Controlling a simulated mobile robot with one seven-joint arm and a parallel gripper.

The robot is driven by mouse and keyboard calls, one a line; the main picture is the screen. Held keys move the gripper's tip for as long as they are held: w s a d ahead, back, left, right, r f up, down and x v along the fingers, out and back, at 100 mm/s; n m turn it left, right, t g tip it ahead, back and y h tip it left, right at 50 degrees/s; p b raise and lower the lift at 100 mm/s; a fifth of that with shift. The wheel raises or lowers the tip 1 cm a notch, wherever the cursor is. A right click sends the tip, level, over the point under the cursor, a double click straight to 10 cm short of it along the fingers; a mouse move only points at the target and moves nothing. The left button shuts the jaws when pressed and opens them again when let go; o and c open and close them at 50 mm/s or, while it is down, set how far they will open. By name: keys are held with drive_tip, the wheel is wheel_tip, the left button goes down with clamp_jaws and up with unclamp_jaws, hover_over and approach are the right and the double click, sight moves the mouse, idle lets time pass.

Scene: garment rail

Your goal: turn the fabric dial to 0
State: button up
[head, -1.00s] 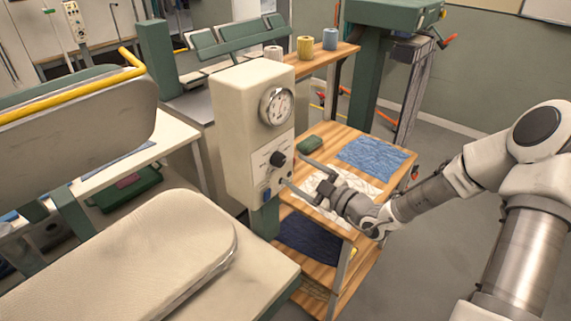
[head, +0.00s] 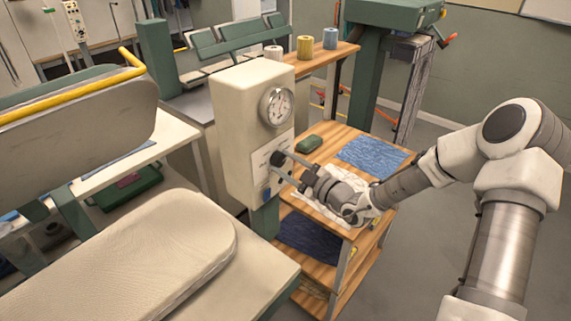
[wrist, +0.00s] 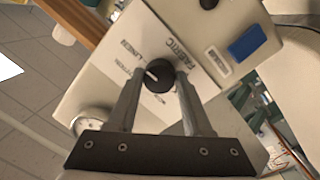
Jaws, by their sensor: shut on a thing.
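The fabric dial (wrist: 160,75) is a round black knob with a light pointer line on the white labelled plate (wrist: 150,42) of the cream control box (head: 243,110). In the wrist view the word FABRIC and fabric names are printed around it, partly hidden by my fingers; I cannot read a 0. My gripper (wrist: 157,85) has one finger on each side of the dial and is shut on it. In the head view my gripper (head: 280,166) reaches the box front from the right and covers most of the dial.
A round gauge (head: 277,106) sits above the dial, and a blue switch (wrist: 247,43) and a small black knob (wrist: 208,3) are near it. A wooden trolley (head: 325,150) with folded cloths stands under my arm. The padded press board (head: 150,245) lies at the left.

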clamp_jaws()
